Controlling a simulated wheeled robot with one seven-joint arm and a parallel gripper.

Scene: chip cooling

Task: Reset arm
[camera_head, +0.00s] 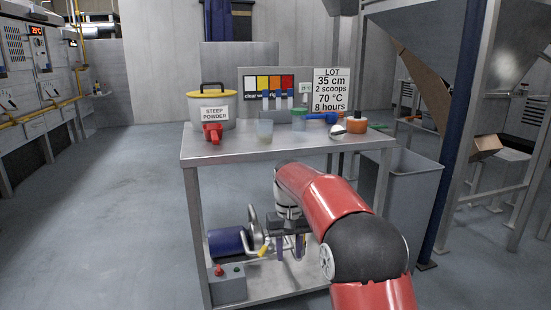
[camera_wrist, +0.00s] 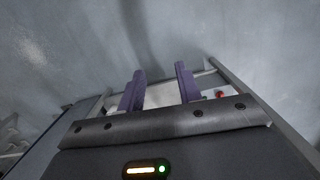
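My gripper (camera_head: 289,250) hangs in front of the steel table (camera_head: 225,155), below its top and at about the height of the lower shelf. The red and black arm reaches in from the lower right and hides part of the table front. In the wrist view the two purple fingers of my gripper (camera_wrist: 160,78) stand apart with nothing between them. Parts of the table frame and shelf show beyond the fingers there.
On the tabletop are a yellow-lidded steep powder pot (camera_head: 212,108), a red scoop or valve (camera_head: 212,132), a clear beaker (camera_head: 264,132), a green-topped container (camera_head: 299,120), a blue scoop (camera_head: 322,117) and an orange jar (camera_head: 357,123). A blue motor (camera_head: 228,242) sits below. Floor at left is clear.

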